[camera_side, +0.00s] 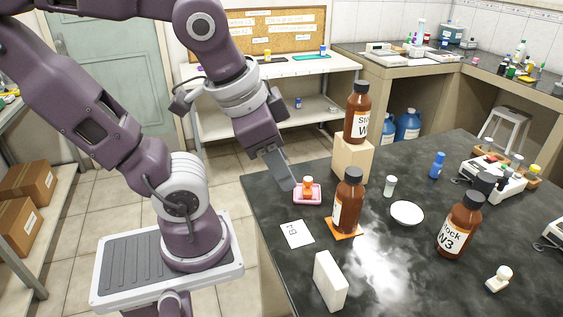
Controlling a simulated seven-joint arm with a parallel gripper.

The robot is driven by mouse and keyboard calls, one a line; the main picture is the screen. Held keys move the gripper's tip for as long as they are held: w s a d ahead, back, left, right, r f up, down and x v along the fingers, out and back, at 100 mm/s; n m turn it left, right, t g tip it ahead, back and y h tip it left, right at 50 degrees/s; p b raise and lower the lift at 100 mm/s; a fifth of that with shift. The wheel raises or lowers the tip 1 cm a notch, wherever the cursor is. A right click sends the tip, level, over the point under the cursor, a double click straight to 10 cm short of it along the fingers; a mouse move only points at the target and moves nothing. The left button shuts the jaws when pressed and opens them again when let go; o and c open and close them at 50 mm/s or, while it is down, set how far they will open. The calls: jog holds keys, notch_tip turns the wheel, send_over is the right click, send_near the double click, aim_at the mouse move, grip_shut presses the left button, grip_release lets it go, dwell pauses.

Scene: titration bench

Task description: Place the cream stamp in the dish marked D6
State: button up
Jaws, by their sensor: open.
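A small cream stamp (499,278) with a rounded knob stands on the dark bench at the lower right, far from my gripper. A pink dish (307,201) near the bench's left edge holds an orange stamp (308,187). A round white dish (407,213) lies empty near the middle of the bench. I cannot read a D6 mark on either dish. My gripper (284,177) hangs just up and left of the pink dish, with nothing seen in it. It is open, though its fingers overlap in this view.
The bench is clear between white dish and white block.

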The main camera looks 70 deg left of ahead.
jog(key=shift+o, duration=0.4)
jog(key=shift+s+d+r+n+t+h, duration=0.25)
jog(key=shift+d+r+n, duration=0.1)
jog(key=shift+d, duration=0.15)
jog(key=shift+s+d+r+n+t+h, duration=0.15)
jog(key=shift+d+r+n+t+h, duration=0.15)
jog(key=shift+d, duration=0.2)
jog(key=shift+f, duration=0.1)
jog(key=w+d+r+g+h, duration=0.1)
jog(key=w+d+r+h, duration=0.15)
jog(key=w, duration=0.75)
jog(key=y, duration=0.3)
send_over(500, 276)
jog(key=s, duration=0.2)
notch_tip(500, 276, down, 22)
jog(key=shift+w+d+f, duration=0.1)
jog(key=shift+f, duration=0.15)
jog(key=x, duration=0.6)
jog(key=shift+f, duration=0.45)
grip_shut()
